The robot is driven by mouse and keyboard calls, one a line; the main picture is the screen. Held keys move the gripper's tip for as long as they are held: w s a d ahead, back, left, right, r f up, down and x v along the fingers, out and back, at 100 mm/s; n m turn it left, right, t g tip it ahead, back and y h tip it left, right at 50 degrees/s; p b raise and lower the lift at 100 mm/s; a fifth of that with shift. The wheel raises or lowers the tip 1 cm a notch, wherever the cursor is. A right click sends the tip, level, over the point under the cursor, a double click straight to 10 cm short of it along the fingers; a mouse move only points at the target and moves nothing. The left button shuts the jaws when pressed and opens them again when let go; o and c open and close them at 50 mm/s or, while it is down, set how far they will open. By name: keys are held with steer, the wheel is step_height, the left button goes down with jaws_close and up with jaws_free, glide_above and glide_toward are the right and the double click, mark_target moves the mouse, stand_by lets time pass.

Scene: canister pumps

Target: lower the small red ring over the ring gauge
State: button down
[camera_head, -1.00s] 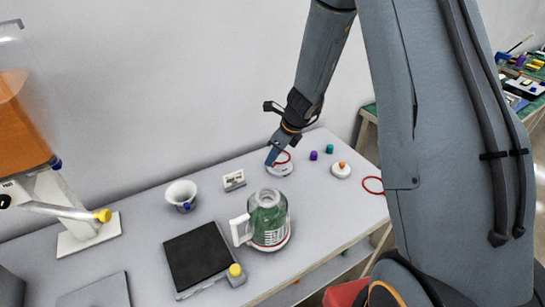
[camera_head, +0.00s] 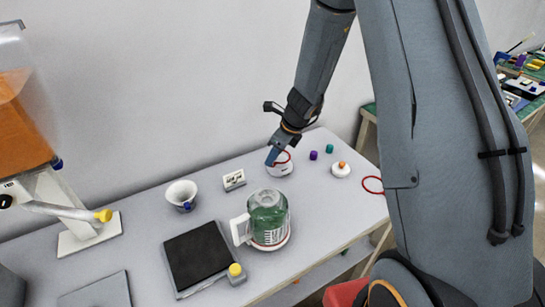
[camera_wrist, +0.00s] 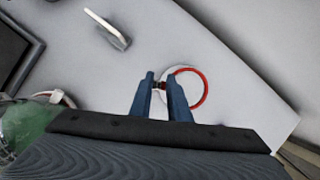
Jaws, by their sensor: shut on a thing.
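My gripper (camera_head: 271,161) is shut on the small red ring (camera_head: 289,155) at its edge, near the back of the grey table. The ring gauge (camera_head: 281,170), a short white round piece, stands right below the ring. In the wrist view my gripper (camera_wrist: 161,84) grips the left side of the ring (camera_wrist: 207,88). The white gauge (camera_wrist: 187,86) shows through the ring and reaches out to its left, so the ring looks offset to the right. I cannot tell whether the ring is above the gauge or touches it.
Another red ring (camera_head: 373,186) lies to the right, beyond a white knob with an orange top (camera_head: 341,169). Purple (camera_head: 313,155) and teal (camera_head: 329,149) pieces stand nearby. A green jug (camera_head: 268,218) stands in front and a small white display (camera_head: 234,180) to the left.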

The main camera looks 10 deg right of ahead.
steer(key=shift+f+b, duration=1)
steer(key=shift+f, duration=0.05)
stand_by(0.5)
steer(key=c, duration=1.6)
jaws_free()
steer(key=shift+w+d+r, duration=0.1)
steer(key=shift+w, duration=0.05)
steer(key=c, duration=0.3)
steer(key=shift+o, duration=0.2)
steer(key=shift+r, duration=0.15)
